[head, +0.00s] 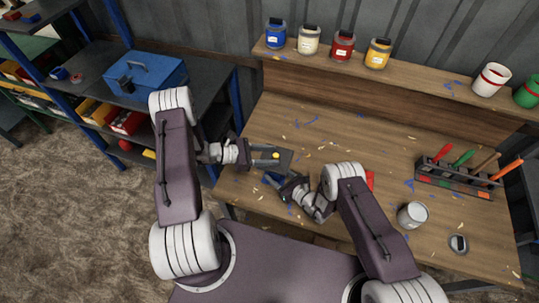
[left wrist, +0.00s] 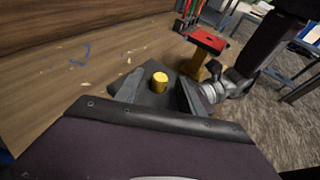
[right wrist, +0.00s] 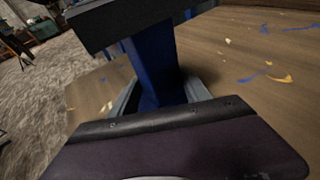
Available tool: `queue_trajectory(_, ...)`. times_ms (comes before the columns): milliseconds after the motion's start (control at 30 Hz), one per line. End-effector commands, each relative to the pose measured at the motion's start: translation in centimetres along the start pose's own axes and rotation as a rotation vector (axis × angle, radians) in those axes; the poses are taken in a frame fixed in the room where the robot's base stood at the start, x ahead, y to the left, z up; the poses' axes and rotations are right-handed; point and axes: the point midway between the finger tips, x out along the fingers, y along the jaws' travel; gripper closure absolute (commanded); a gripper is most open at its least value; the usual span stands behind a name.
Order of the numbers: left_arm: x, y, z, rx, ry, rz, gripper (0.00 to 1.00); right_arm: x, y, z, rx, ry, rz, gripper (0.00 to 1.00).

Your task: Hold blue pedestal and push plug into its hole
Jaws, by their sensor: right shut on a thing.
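The blue pedestal (right wrist: 157,62) stands on the workbench with a dark grey top plate (right wrist: 125,22); its blue column also shows low in the head view (head: 272,178). A yellow plug (left wrist: 160,82) stands up from the plate, and it shows in the head view (head: 276,155). How deep it sits in its hole I cannot tell. My left gripper (left wrist: 160,95) is open over the plate, one finger on each side of the plug, apart from it. My right gripper (right wrist: 158,98) is shut on the blue column, below the plate.
A yellow stand with a red top (left wrist: 208,42) is beside my right arm, mostly hidden in the head view. A grey can (head: 411,215) and a tool rack (head: 455,178) are at the right. Several paint jars (head: 341,45) line the back shelf.

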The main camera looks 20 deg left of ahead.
Motion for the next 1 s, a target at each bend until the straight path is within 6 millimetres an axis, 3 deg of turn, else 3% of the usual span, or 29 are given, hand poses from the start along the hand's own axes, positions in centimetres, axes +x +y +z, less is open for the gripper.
queue_trajectory(233, -1.1, 0.1, 0.0, 0.001, 0.0, 0.004, 0.54, 0.0, 0.0, 0.0, 0.0, 0.0, 0.0, 0.68)
queue_trajectory(500, -7.8, 0.2, 0.0, 0.001, 0.0, 0.007, 0.54, 0.0, 0.0, 0.0, 0.001, 0.0, -0.001, 0.68)
queue_trajectory(700, -11.2, 0.1, 0.0, 0.001, 0.0, 0.004, 0.54, 0.0, 0.0, 0.0, 0.0, 0.0, 0.0, 0.68)
queue_trajectory(1000, -12.0, 0.0, 0.0, -0.001, 0.0, 0.0, 0.54, 0.0, 0.0, 0.0, 0.0, 0.0, 0.0, 0.68)
